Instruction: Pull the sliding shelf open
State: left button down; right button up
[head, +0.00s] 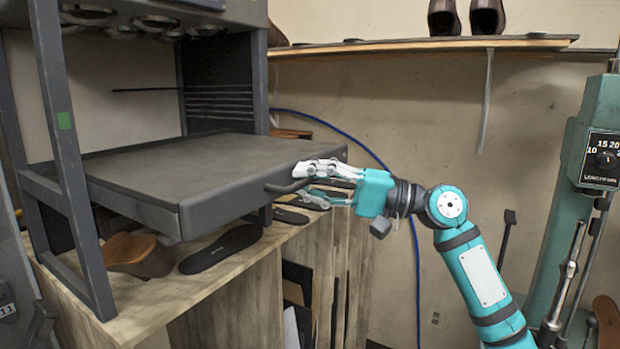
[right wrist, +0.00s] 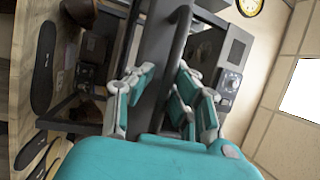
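The sliding shelf (head: 190,170) is a dark grey flat tray in the metal rack, and it juts out past the rack's front posts. A bar handle (head: 287,187) runs along its front face. My right gripper (head: 312,171) is at the right part of this handle, with its fingers pointing left in the head view. In the right wrist view the handle (right wrist: 181,35) runs between the spread fingers of the gripper (right wrist: 160,88), closer to the right finger. The fingers look open, with a gap on the left side. My left gripper is not in view.
A wooden bench (head: 240,275) below the shelf bears shoe soles (head: 220,249) and a brown shoe part (head: 138,254). A wall shelf (head: 420,45) holds shoes above. A green machine (head: 590,150) stands at the right. The space in front of the shelf is mostly free.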

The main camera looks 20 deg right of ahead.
jog(key=shift+o, duration=1.3)
jog(key=shift+r, duration=0.15)
jog(key=v, duration=1.2)
